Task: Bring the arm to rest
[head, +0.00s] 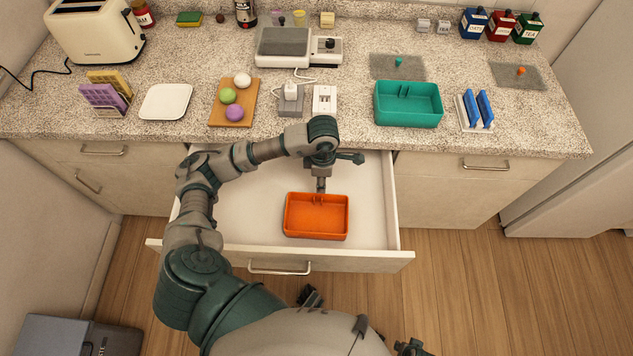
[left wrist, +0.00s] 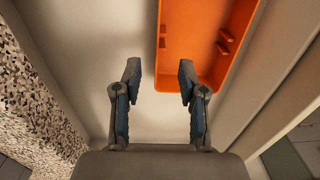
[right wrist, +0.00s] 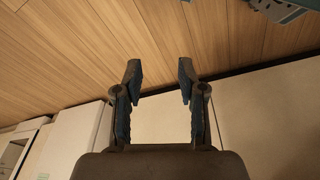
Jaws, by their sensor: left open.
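My left arm reaches from the left over an open drawer (head: 268,195) in the head view. My left gripper (head: 321,186) points down at the back edge of an orange tray (head: 316,216) lying in the drawer. In the left wrist view my left gripper (left wrist: 158,75) is open with nothing between its fingers, and the orange tray (left wrist: 190,45) shows just beyond the tips. My right gripper (right wrist: 158,75) is open and empty in the right wrist view, facing the wood floor and cabinet fronts.
The drawer front (head: 350,261) stands out from the speckled counter (head: 340,145). On the counter are a teal tray (head: 408,115), a blue-slotted rack (head: 475,125), a cutting board (head: 217,115) with round items, a scale (head: 285,60) and a toaster (head: 98,35). The wood floor (head: 490,290) at right is clear.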

